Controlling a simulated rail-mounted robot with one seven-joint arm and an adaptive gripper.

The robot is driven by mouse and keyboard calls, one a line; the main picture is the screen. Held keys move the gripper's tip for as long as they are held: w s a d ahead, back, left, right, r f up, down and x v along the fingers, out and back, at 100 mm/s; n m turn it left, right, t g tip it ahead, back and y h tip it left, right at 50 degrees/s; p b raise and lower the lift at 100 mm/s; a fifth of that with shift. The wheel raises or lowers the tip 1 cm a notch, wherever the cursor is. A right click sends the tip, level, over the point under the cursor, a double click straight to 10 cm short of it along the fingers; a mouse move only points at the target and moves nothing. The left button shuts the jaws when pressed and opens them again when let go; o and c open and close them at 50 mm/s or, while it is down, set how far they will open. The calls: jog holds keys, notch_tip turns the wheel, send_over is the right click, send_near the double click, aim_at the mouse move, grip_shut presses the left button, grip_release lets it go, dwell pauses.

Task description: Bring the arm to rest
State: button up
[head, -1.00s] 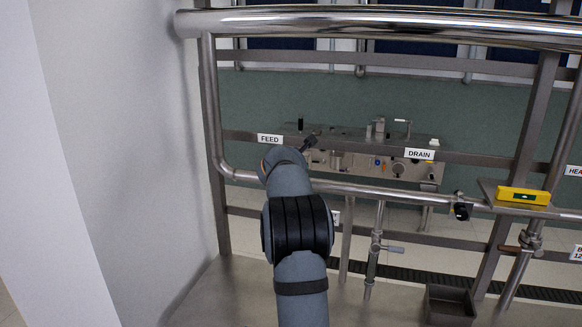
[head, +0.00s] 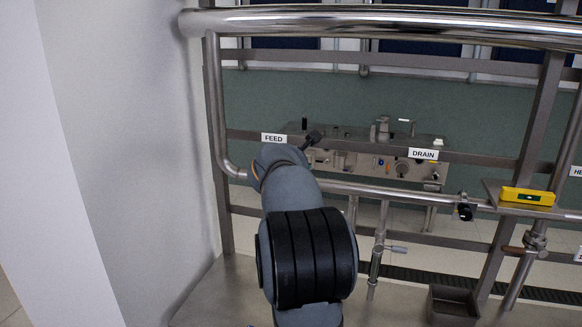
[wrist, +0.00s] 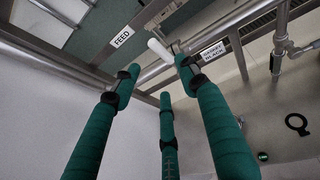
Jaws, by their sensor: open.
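My arm (head: 290,200) rises from the bottom of the head view and reaches toward the FEED end of the pipe frame. My gripper is hidden behind the arm there. In the wrist view my gripper (wrist: 158,78) shows three long teal fingers with dark joints. The fingers stand apart with nothing held between them. A white rounded bar end (wrist: 160,49) shows beyond the fingertips, near the right finger; whether they touch cannot be told.
A steel frame carries a thick top rail (head: 400,24) and FEED (head: 273,138) and DRAIN (head: 423,154) labels. A yellow level (head: 527,196) lies on a small shelf at right. An open dark tray (head: 453,305) sits below. A white wall (head: 130,150) stands close at left.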

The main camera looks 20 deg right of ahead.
jog(key=x, duration=1.2)
jog(key=shift+w, duration=0.1)
jog(key=shift+d, duration=0.2)
jog(key=shift+a+r, duration=0.1)
